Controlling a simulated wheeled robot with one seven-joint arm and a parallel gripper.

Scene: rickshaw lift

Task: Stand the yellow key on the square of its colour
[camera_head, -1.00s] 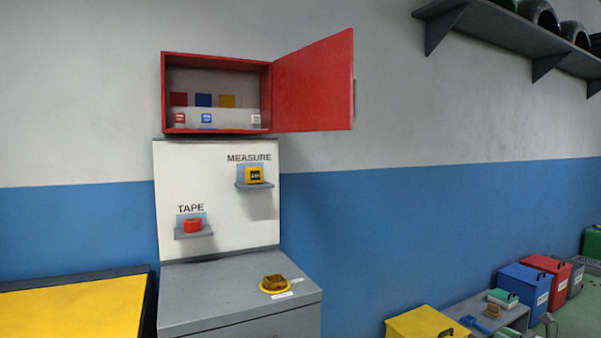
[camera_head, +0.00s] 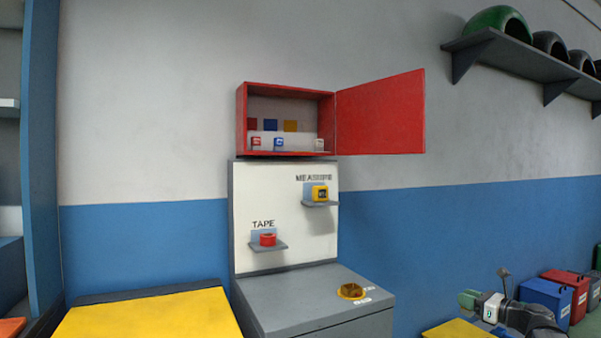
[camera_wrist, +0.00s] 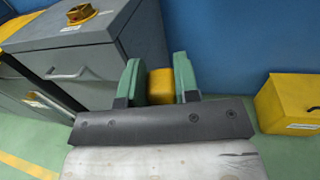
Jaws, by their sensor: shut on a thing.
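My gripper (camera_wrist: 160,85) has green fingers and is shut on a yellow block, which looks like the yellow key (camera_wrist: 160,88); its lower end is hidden. In the head view my gripper (camera_head: 470,302) is low at the right, well below and to the right of the open red wall cabinet (camera_head: 241,120). On the cabinet's back wall are a red square (camera_head: 252,125), a blue square (camera_head: 270,125) and a yellow square (camera_head: 290,126). A red key (camera_head: 256,142), a blue key (camera_head: 279,143) and a pale key (camera_head: 319,144) stand along its floor.
The cabinet's red door (camera_head: 382,112) stands open to the right. Below it is a white board with a tape shelf (camera_head: 268,246) and a measure shelf (camera_head: 320,203). A grey cupboard (camera_head: 300,298) carries a brownish-yellow thing (camera_head: 351,291). A yellow-topped bench (camera_head: 150,318) stands left.

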